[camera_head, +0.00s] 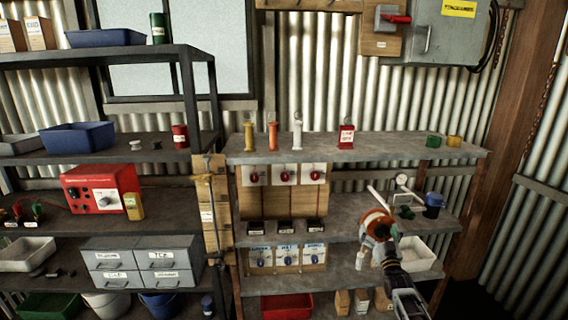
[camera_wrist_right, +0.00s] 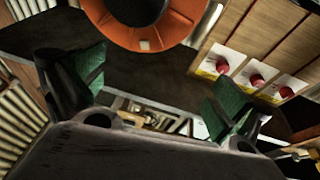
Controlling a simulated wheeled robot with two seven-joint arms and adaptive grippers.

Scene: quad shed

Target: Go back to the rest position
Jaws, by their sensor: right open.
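My right gripper (camera_head: 380,238) reaches in from the lower right, in front of the middle shelf of the right-hand rack. In the right wrist view its two green-padded fingers (camera_wrist_right: 157,90) stand wide apart with nothing between them. A round orange thing with a dark middle (camera_head: 375,220) sits just past the fingertips on that shelf. It also shows at the top of the right wrist view (camera_wrist_right: 178,38), and is partly cut off. I cannot tell whether the gripper touches it. My left gripper is not in view.
The rack's top shelf (camera_head: 390,148) carries several small upright items and a red can (camera_head: 345,137). A blue cup (camera_head: 433,204) and a white bin (camera_head: 415,256) are close to the right of my gripper. Panels with red knobs (camera_head: 284,176) hang left of it.

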